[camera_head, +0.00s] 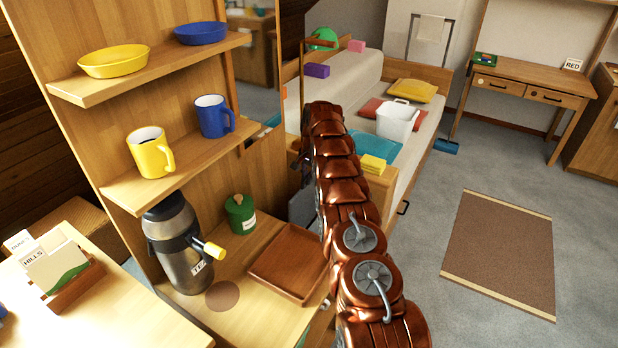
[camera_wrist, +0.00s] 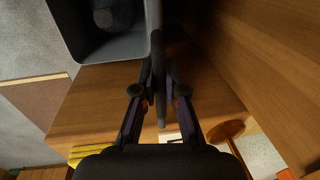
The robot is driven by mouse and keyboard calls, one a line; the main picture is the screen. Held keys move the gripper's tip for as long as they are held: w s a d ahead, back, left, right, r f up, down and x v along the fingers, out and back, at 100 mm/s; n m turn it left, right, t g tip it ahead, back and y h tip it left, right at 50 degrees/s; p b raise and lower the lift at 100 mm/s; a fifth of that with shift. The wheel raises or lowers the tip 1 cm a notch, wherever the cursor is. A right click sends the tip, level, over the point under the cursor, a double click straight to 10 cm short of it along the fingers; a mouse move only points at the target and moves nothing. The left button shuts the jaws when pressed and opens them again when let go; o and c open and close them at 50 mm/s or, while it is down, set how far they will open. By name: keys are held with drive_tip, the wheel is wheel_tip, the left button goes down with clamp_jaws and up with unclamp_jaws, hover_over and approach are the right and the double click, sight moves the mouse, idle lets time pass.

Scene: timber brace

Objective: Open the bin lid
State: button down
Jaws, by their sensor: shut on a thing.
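In the wrist view the grey bin (camera_wrist: 100,54) is at the upper left, with its top uncovered and its inside visible. The dark lid (camera_wrist: 155,25) stands up on edge beside the opening, seen almost edge-on. My gripper (camera_wrist: 160,82) is shut on the lid, with one finger on each side of it. In the head view only a grey strip of the bin (camera_head: 302,206) shows beside my arm. My arm hides the lid there, and my fingers cannot be made out.
A wooden shelf unit (camera_head: 170,85) with mugs and bowls stands left of my arm. A brown tray (camera_head: 288,262) lies on its counter. The sofa bed (camera_head: 345,78) is behind my arm. Open floor with a brown mat (camera_head: 505,250) lies to the right.

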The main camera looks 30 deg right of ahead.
drive_tip(key=c, duration=1.2)
unclamp_jaws()
drive_tip(key=shift+r, duration=0.1)
wheel_tip(320, 180, up, 7)
drive_tip(key=shift+s+d+r, duration=0.15)
drive_tip(key=shift+s+d, duration=0.1)
drive_tip(key=shift+s, duration=0.15)
